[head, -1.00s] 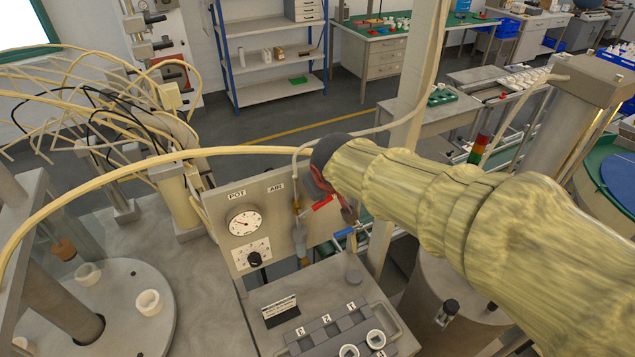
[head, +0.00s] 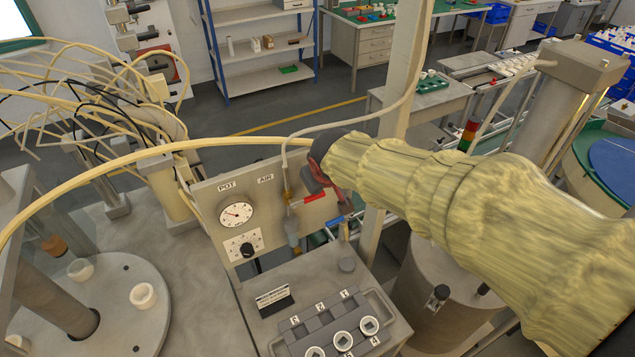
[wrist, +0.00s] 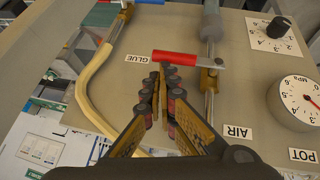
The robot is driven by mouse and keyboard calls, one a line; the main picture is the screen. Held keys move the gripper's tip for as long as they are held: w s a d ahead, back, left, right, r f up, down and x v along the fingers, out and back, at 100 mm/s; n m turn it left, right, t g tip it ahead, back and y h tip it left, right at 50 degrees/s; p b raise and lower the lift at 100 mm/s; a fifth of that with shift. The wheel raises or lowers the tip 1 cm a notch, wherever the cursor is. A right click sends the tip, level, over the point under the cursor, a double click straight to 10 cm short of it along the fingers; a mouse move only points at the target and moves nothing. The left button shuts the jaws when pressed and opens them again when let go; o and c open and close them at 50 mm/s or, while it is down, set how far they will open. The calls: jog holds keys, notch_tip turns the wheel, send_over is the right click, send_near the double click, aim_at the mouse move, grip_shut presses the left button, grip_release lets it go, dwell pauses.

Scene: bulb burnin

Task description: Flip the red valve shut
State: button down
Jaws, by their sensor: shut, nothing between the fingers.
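The red valve (head: 314,198) is a red lever on a brass body in the AIR line of the grey panel. In the wrist view the red lever (wrist: 188,58) lies crosswise to its pipe, its free end toward the GLUE label. My gripper (head: 343,203) is in front of the panel, by the lever's free end. In the wrist view my gripper (wrist: 166,74) has its fingertips together, with nothing seen between them, just below the lever's free end. I cannot tell if they touch it. A blue lever (head: 341,218) shows below my gripper in the head view.
The panel (head: 203,190) carries a POT gauge (head: 236,214) and a black knob (head: 246,249). A yellow hose (wrist: 95,75) runs beside my fingers. A grey block with white sockets (head: 330,326) stands in front of the panel. A post (head: 400,110) rises behind my gripper.

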jog(key=s+d+r+p, duration=0.2)
jog(key=s+r, duration=0.2)
jog(key=r, duration=0.8)
jog(key=shift+s+p, duration=0.15)
jog(key=shift+p, duration=0.25)
